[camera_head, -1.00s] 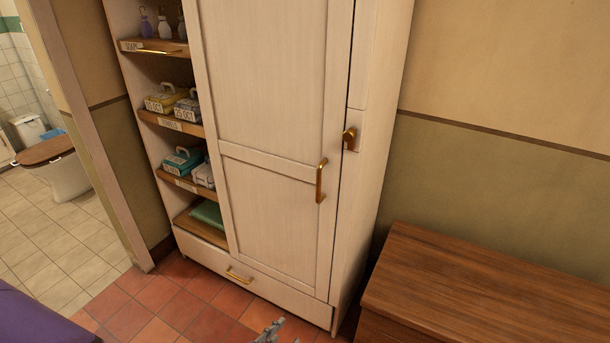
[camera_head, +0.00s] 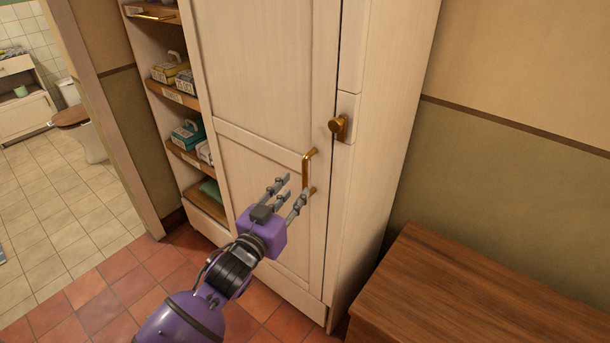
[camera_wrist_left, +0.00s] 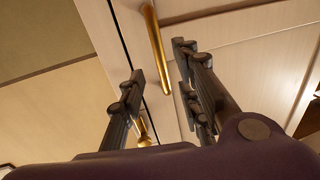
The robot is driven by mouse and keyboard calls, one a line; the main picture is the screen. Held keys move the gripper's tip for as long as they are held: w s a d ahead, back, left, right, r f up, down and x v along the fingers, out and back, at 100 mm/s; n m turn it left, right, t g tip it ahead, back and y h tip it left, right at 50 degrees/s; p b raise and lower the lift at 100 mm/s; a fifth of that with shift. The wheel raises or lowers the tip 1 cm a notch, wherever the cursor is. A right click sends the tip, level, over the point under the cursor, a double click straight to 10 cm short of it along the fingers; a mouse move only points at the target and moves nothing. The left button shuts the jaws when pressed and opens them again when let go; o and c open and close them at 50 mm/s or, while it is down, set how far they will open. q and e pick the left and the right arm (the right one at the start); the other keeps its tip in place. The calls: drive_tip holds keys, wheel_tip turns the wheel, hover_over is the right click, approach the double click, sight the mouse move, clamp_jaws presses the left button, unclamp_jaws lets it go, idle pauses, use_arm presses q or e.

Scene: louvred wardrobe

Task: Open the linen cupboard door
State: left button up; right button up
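The pale linen cupboard door (camera_head: 264,95) is closed, with a vertical brass bar handle (camera_head: 307,170) near its right edge. A brass knob or latch (camera_head: 339,124) sits on the frame to the right of the door. My left gripper (camera_head: 292,188) is open just in front of the handle, beside its lower part. In the left wrist view, the brass handle (camera_wrist_left: 155,45) runs down into the gap between the open fingers (camera_wrist_left: 158,88), and I see no clear contact. The brass knob (camera_wrist_left: 143,130) shows low between the fingers. My right gripper is not in view.
Open shelves (camera_head: 172,92) with boxes stand left of the door. A wooden chest (camera_head: 465,295) stands at the lower right, close to the cupboard. A red tiled floor (camera_head: 130,283) is clear at the left, beside a doorway to a bathroom.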

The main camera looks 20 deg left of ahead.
sight(304, 179)
use_arm(q)
drive_tip(key=w, duration=0.4)
drive_tip(key=w+d, duration=0.1)
drive_tip(key=w, duration=0.2)
drive_tip(key=shift+c, duration=0.5)
clamp_jaws()
